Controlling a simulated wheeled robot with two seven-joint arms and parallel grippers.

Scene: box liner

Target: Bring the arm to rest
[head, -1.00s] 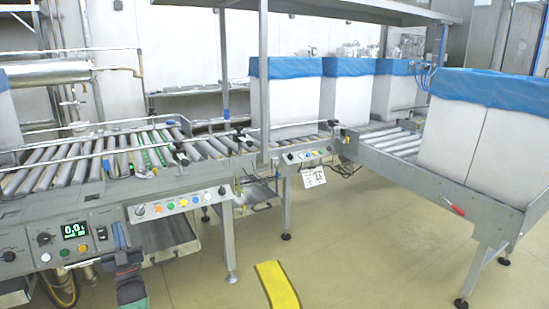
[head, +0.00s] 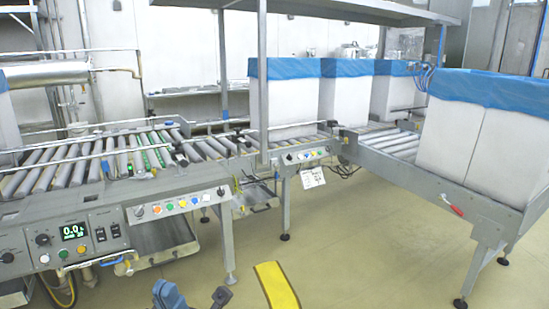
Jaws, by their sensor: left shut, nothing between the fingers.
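My left gripper (head: 222,296) shows as a small dark shape at the bottom edge, over the floor left of the yellow strip. A blue part of my left arm shows to its left, cut off by the frame edge. The gripper is shut with nothing held, and it is apart from the conveyor. Most of the arm is below the view. My right gripper is not in view.
A roller conveyor (head: 92,170) with a control panel (head: 75,237) stands at left. White boxes with blue liners (head: 290,98) stand on the line behind. A large lined box (head: 470,140) is on the right conveyor. The floor (head: 370,250) ahead is clear, with a yellow strip (head: 277,287).

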